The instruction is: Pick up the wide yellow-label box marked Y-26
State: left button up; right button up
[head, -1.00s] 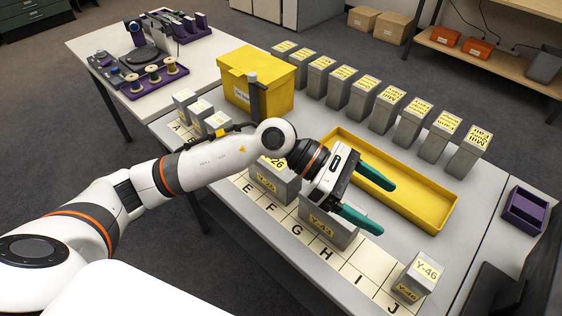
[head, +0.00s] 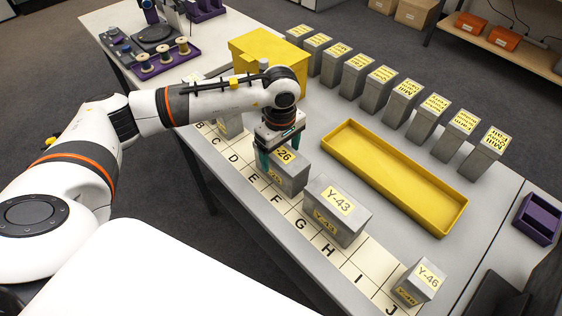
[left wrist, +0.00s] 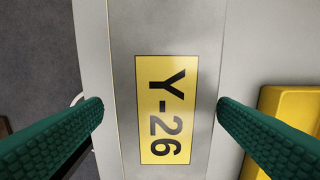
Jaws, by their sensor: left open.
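The grey box marked Y-26 (head: 285,175) stands on the lettered strip (head: 268,203) near E and F in the head view. My left gripper (head: 278,150) points down over its far-left part. In the left wrist view the box top with its yellow Y-26 label (left wrist: 166,110) lies between two green fingers (left wrist: 160,108), one on each side with a gap. The gripper is open and holds nothing. The arm and gripper hide part of the box in the head view. My right gripper is not in view.
Box Y-43 (head: 336,212) stands just right of Y-26, and box Y-46 (head: 419,283) is at the near right. A yellow tray (head: 440,217) lies behind them. Several grey boxes (head: 402,101) line the back. A large yellow box (head: 262,48) stands behind my arm.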

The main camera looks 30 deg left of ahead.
pick_arm(q)
jog(key=f+p, duration=0.1)
jog(key=f, duration=0.3)
jog(key=shift+w+f, duration=0.2)
jog(key=shift+f, duration=0.4)
